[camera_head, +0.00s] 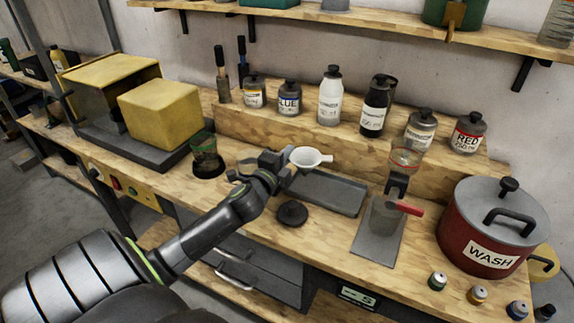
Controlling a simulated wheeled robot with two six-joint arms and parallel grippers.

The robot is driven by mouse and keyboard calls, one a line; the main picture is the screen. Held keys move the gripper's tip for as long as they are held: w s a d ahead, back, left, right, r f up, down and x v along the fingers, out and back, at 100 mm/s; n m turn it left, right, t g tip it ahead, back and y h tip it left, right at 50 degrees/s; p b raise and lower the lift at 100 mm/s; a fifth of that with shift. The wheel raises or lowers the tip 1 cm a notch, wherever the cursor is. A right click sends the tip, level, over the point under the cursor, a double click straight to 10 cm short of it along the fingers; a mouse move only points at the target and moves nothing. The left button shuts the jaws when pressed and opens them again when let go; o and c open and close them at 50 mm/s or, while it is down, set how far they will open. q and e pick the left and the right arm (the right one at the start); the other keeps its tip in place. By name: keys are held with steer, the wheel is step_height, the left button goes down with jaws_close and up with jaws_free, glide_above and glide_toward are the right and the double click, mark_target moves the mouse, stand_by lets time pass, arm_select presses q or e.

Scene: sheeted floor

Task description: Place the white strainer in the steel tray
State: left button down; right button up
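The white strainer (308,157) is a small round bowl with a tab on its right side. It is at the back left end of the steel tray (335,192), a long shallow grey tray on the wooden bench. My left gripper (284,168) is at the strainer's left side and appears shut on it. The fingers partly hide the strainer's left edge and the tray's left end. The strainer seems to be above the tray, but its exact height cannot be told. My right gripper is not in view.
A black round lid-like piece (292,213) lies in front of the tray. A stand with a red handle (404,207) and a red WASH pot (488,235) are to the right. A dark green cup (206,150) stands to the left. Several bottles line the raised shelf behind.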

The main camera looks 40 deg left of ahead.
arm_select(q)
steer(key=shift+f, duration=1.55)
steer(key=shift+f+b, duration=0.15)
steer(key=shift+b, duration=0.2)
steer(key=c, duration=1.6)
jaws_free()
steer(key=shift+s+r, duration=0.1)
steer(key=shift+r, duration=0.1)
steer(key=b+v, duration=0.1)
steer(key=v, duration=0.9)
steer(key=shift+f+b, duration=0.1)
steer(key=shift+b, duration=0.2)
steer(key=shift+v, duration=0.9)
